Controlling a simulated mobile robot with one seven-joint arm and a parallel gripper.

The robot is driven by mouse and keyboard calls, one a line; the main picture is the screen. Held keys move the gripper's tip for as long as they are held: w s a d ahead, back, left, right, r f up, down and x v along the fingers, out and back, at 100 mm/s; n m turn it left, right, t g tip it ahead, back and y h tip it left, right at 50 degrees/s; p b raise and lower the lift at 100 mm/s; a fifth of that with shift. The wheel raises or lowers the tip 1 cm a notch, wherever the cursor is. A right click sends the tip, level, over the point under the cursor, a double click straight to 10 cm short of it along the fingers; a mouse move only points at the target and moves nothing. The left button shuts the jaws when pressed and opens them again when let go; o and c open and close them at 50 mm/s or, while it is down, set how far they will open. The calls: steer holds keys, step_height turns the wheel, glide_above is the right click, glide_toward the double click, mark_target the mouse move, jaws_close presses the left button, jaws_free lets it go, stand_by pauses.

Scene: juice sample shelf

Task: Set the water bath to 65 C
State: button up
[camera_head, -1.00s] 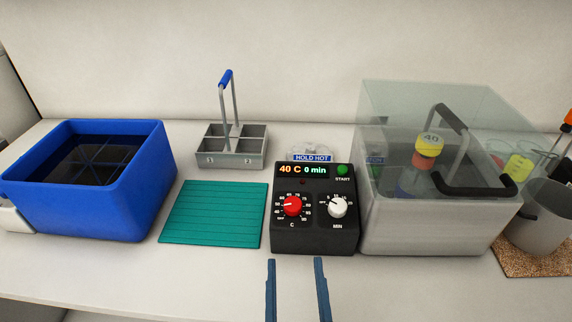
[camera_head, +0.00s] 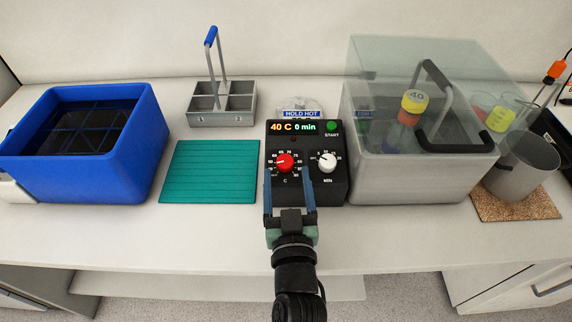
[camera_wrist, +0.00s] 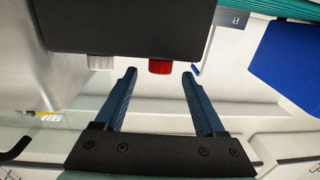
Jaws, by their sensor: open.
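The black control box (camera_head: 335,185) stands at the middle of the bench, its display (camera_head: 294,127) reading 40 C and 0 min. The red C knob (camera_head: 285,162) is on its left, the white MIN knob (camera_head: 327,162) on its right, and the green START button (camera_head: 332,127) above. The water bath (camera_head: 420,175) with a clear cover stands right of the box. My gripper (camera_head: 289,172) is open and empty in front of the box. In the wrist view the red knob (camera_wrist: 160,67) lies between and just beyond the fingertips (camera_wrist: 159,71); the white knob (camera_wrist: 100,63) is outside them.
A blue tub (camera_head: 150,150) is at the left, a teal ridged mat (camera_head: 210,172) beside it, and a grey divided carrier (camera_head: 222,117) behind. A bottle with a yellow 40 cap (camera_head: 415,101) is in the bath. A grey beaker (camera_head: 525,165) stands on a cork mat (camera_head: 515,205).

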mark_target(285, 163)
steer(key=shift+w+a, duration=0.1)
steer(key=shift+w, duration=1.3)
jaws_close()
